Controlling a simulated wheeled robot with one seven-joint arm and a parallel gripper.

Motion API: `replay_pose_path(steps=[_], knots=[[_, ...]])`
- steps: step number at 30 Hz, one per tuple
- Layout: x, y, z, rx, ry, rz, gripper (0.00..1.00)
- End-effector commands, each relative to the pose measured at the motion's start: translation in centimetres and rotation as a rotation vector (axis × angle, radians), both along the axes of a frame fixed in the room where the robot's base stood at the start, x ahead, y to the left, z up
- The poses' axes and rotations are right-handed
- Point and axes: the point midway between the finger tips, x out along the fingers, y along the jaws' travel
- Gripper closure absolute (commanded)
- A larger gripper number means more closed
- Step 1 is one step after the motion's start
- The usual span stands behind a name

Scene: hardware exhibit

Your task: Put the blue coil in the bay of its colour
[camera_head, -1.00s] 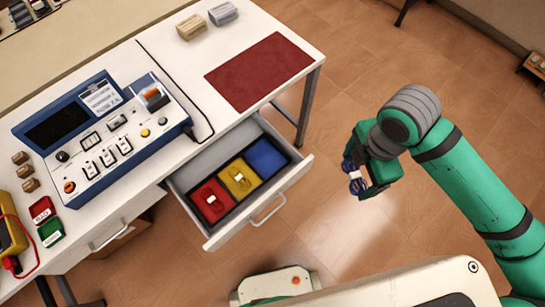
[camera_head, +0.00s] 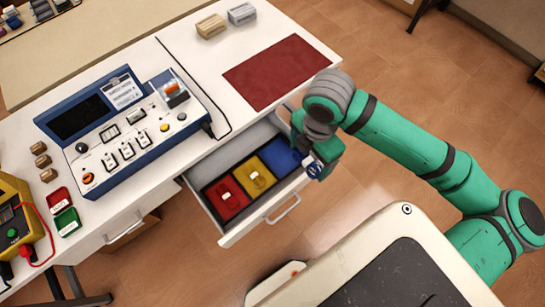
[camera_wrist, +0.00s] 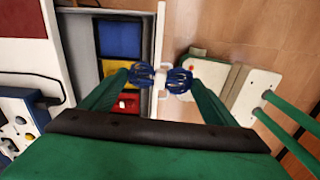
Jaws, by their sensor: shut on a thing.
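The blue coil (camera_wrist: 177,80), with a white band around its middle, is held between the fingers of my gripper (camera_wrist: 160,82) in the wrist view. In the head view the coil (camera_head: 314,169) hangs below my gripper (camera_head: 313,160), by the right front edge of the open drawer. The drawer (camera_head: 228,236) holds an insert with red, yellow and blue bays. The blue bay (camera_head: 281,159) is at the right end, partly hidden by my gripper, and its visible part looks empty. The yellow bay (camera_head: 254,177) and red bay (camera_head: 225,199) each have a coil of matching colour in them.
The drawer's front handle (camera_head: 284,209) sticks out towards me. On the desk are a blue instrument (camera_head: 125,130), a red mat (camera_head: 277,72), and two small blocks at the back. A yellow meter (camera_head: 14,222) stands at the left. Open floor lies right of the desk.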

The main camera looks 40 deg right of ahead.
Motion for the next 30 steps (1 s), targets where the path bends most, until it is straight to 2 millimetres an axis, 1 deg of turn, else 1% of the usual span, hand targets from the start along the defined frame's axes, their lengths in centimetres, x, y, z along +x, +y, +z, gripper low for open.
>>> replay_pose_path(steps=[1, 3, 6, 9, 12, 16, 20, 29, 30], knots=[[0.0, 0.3, -1.5, 0.010, 0.000, 0.002, 0.44], [0.0, 0.4, -3.5, 0.010, 0.000, 0.013, 0.44], [0.0, 0.8, -6.1, 0.009, 0.000, 0.027, 0.44], [0.1, 1.3, -8.2, 0.006, 0.000, 0.041, 0.44], [0.2, 1.7, -9.6, 0.003, 0.001, 0.052, 0.44], [0.8, 1.9, -10.6, 0.000, 0.002, 0.059, 0.44], [2.8, 1.4, -11.6, -0.001, 0.002, 0.062, 0.44], [9.0, -0.3, -14.4, 0.000, 0.003, 0.063, 0.44], [9.6, -0.4, -15.0, 0.001, 0.003, 0.063, 0.44]])
